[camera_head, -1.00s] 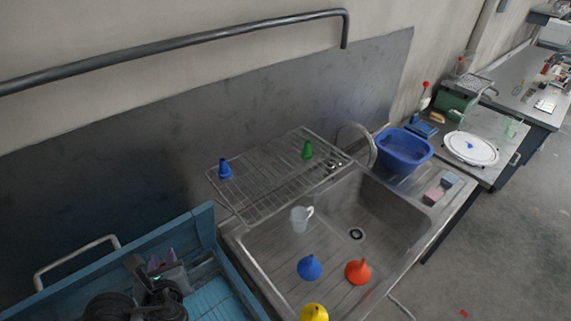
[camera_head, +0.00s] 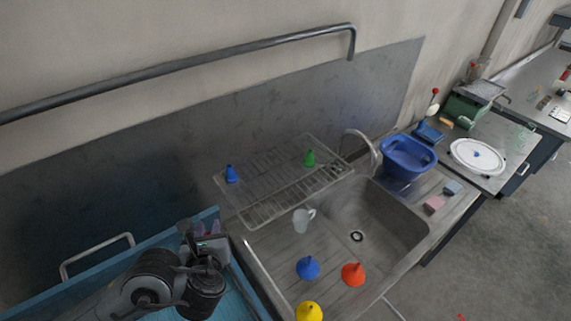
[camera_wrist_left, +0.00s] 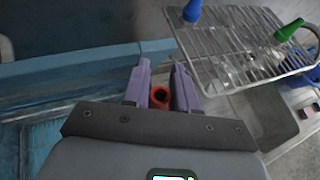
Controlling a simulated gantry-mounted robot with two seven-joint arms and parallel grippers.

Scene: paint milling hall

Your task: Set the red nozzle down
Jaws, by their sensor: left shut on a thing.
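My left gripper (camera_head: 208,230) is above the blue tray at the lower left of the head view, left of the wire rack. In the left wrist view its two purple fingers (camera_wrist_left: 160,88) are shut on the red nozzle (camera_wrist_left: 159,98), of which only a small round red end shows between them. A blue nozzle (camera_head: 231,174) and a green nozzle (camera_head: 309,158) stand on the wire rack (camera_head: 262,208). My right gripper is not in view.
A blue basin (camera_head: 407,157) and a faucet (camera_head: 362,145) stand behind. The blue tray's raised wall (camera_wrist_left: 80,72) lies beside the gripper. The rack's middle is free.

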